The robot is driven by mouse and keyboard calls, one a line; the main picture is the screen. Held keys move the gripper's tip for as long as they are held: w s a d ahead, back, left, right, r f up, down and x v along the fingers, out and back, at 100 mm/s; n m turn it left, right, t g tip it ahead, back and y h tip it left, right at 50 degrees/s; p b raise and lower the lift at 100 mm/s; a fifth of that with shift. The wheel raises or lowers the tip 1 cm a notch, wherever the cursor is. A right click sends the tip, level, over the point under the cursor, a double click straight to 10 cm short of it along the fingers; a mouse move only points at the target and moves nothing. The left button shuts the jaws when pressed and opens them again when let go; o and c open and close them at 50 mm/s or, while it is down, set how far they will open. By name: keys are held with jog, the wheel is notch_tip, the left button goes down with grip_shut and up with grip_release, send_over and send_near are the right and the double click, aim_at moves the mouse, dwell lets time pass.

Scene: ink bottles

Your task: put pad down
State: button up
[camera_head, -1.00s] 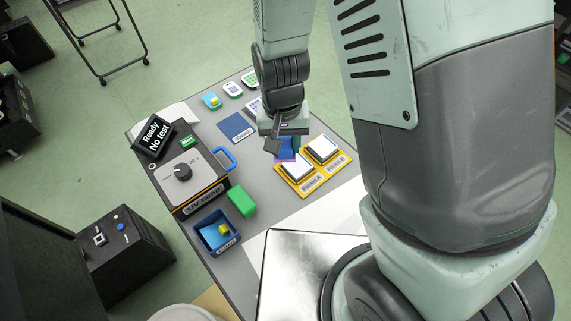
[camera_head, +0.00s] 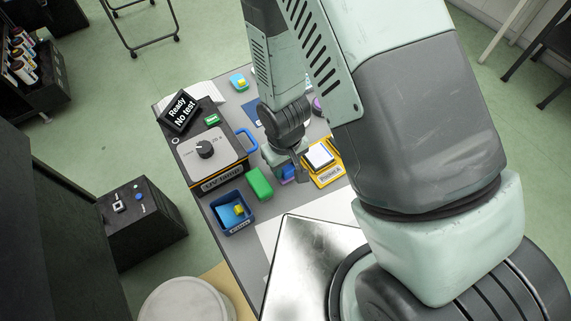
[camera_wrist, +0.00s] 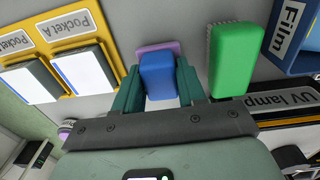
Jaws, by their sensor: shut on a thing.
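The pad, a blue block (camera_wrist: 157,76) with a purple face (camera_wrist: 158,49) at its far end, is between the two fingers of my gripper (camera_wrist: 160,88) in the wrist view. My gripper is shut on the blue part. In the head view the pad (camera_head: 289,173) shows only partly below my gripper (camera_head: 291,165), between the green block and the yellow pocket tray. I cannot tell whether its purple face touches the grey table.
The green block (camera_head: 259,184) stands close on the left, with the blue film bin (camera_head: 237,223) beyond it. The UV lamp box (camera_head: 207,155) has a blue handle. The yellow pocket tray (camera_head: 329,175) holds white-topped pads. A purple round thing (camera_head: 317,105) stands farther back.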

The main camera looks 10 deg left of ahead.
jog(key=shift+f, duration=0.25)
jog(key=shift+f, duration=0.15)
jog(key=o, duration=1)
notch_tip(320, 180, up, 12)
jog(key=shift+s+r, duration=0.15)
jog(key=shift+r, duration=0.1)
jog(key=w+d+r+m+t, duration=0.25)
jog(key=d+r, duration=0.35)
jog(key=r, duration=0.6)
jog(key=s+d+r+m+t, duration=0.1)
jog(key=s+d+r+m, duration=0.1)
jog(key=r, duration=0.4)
jog(key=s+d+r+m, duration=0.2)
jog(key=s+d+r, duration=0.2)
jog(key=d+r, duration=0.2)
jog(key=s+d+r+m+t, duration=0.1)
jog(key=s+d+r+m, duration=0.1)
jog(key=d+r, duration=0.3)
jog(key=shift+s+r+t, duration=0.35)
jog(key=shift+s+r, duration=0.4)
jog(key=shift+s, duration=0.05)
